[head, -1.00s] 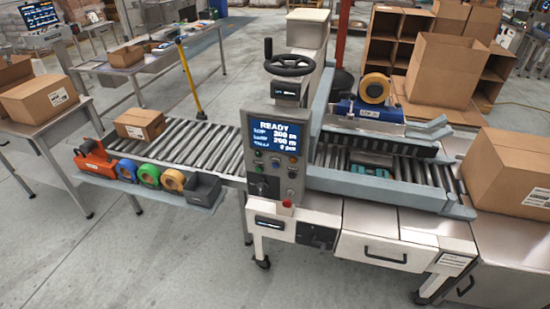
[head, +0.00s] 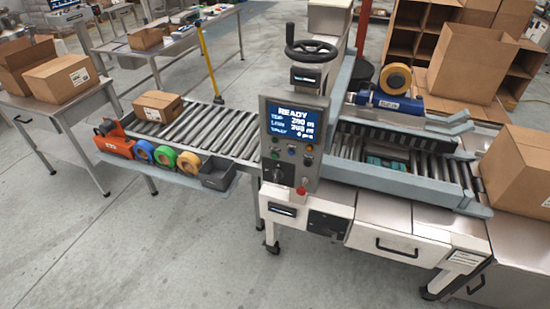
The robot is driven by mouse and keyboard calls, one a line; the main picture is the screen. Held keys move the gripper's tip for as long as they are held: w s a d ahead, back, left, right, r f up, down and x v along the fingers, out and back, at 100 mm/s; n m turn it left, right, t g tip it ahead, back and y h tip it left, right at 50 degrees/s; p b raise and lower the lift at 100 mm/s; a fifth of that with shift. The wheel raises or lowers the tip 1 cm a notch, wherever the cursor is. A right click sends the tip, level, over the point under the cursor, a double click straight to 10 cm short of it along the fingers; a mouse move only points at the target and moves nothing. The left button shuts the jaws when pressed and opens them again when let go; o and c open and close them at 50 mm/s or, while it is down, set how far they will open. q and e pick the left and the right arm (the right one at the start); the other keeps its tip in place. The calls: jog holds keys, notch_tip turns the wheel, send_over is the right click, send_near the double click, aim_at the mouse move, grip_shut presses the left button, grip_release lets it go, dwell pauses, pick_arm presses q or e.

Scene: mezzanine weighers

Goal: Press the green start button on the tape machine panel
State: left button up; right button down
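The tape machine's grey control panel (head: 292,142) stands upright near the middle of the head view, facing me. Its blue screen (head: 292,123) reads READY above several lines of values. Below the screen are several small coloured buttons; one at the left looks green (head: 275,154), though it is very small here. A black rotary knob (head: 278,176) sits lower on the panel. A red button (head: 301,191) is at the panel's foot. Nothing covers the panel. Neither of my grippers is in view.
A roller conveyor (head: 205,130) carries a small carton (head: 158,106) left of the panel. A side shelf holds tape rolls (head: 163,156) and an orange dispenser (head: 113,141). A black handwheel (head: 311,50) is above. Open floor (head: 180,250) lies in front at left.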

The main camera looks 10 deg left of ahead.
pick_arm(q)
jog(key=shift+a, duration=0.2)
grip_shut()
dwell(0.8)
